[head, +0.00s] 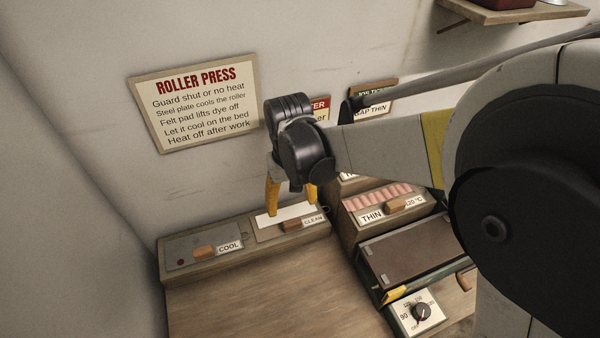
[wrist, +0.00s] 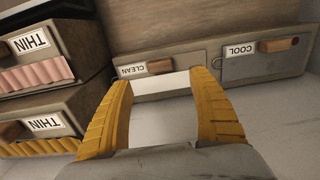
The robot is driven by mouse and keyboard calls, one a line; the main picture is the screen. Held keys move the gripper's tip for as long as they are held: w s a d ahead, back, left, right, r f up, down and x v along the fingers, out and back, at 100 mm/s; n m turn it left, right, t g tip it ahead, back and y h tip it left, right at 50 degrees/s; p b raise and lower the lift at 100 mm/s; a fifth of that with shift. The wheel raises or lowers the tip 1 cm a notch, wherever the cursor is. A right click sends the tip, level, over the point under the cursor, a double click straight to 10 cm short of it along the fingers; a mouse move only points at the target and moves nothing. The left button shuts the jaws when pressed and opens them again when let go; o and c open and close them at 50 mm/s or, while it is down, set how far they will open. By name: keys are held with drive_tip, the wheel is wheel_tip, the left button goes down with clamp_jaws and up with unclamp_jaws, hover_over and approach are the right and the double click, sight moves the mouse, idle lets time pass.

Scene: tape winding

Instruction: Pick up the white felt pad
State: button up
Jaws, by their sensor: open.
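The white felt pad (head: 283,214) is a pale strip lying at the slot labelled CLEAN, behind a small wooden handle. It also shows in the wrist view (wrist: 162,84), between my yellow fingers. My gripper (head: 292,206) is open, pointing down over the pad, with one finger towards each end of it. The wrist view shows the open fingers (wrist: 164,78) apart, one on each side of the pad. I cannot tell whether the fingertips touch the pad or how far above it they are.
The steel COOL plate (head: 203,246) with its wooden handle lies to the left on the same wooden stand. The THIN tray of pink rollers (head: 378,199) and the roller press (head: 410,247) stand close on the right. A dial (head: 420,311) is in front. The wall stands behind.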

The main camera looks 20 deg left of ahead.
sight(292, 221)
wheel_tip(292, 221, down, 4)
drive_tip(key=shift+d+f+b, duration=0.1)
drive_tip(key=shift+f+b, duration=0.05)
drive_tip(key=shift+b, duration=0.45)
drive_tip(key=f+b, duration=0.1)
drive_tip(key=f, duration=0.1)
drive_tip(key=f+b, duration=0.1)
drive_tip(key=f, duration=0.2)
drive_tip(key=shift+w+a+f, duration=0.1)
drive_tip(key=shift+w+a, duration=0.05)
drive_tip(key=shift+a, duration=0.05)
drive_tip(key=shift+c, duration=0.6)
drive_tip(key=c, duration=1.2)
